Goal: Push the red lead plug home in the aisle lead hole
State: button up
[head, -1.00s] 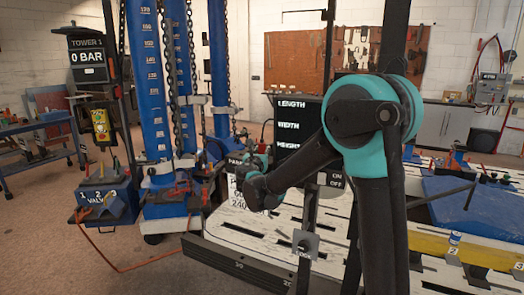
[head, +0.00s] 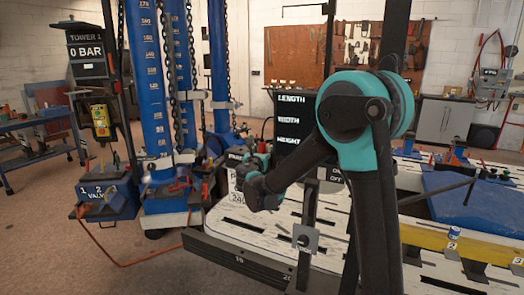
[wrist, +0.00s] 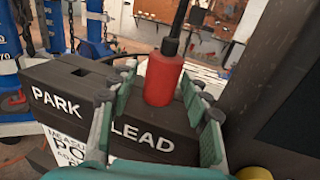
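The red lead plug (wrist: 163,80) stands upright on top of the dark block marked LEAD (wrist: 145,137) in the wrist view, with a black cable rising from its top. Its lower end meets the block, so the hole is hidden and its depth in it cannot be told. My gripper (wrist: 158,82) has its green fingers on either side of the plug, spread apart. A gap shows at the left finger; contact on the right cannot be told. In the head view my gripper (head: 258,192) is small and dark at the bench's near left end, and the plug cannot be made out.
A dark block marked PARK (wrist: 65,95) sits left of the LEAD block. A dark post (wrist: 260,95) rises close on the right. In the head view, blue tower columns (head: 147,80) with chains stand left of my gripper, and the slotted white bench (head: 260,222) extends right.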

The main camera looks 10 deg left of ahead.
jog(key=s+a, duration=0.1)
jog(key=s, duration=1.1)
jog(key=shift+s, duration=0.1)
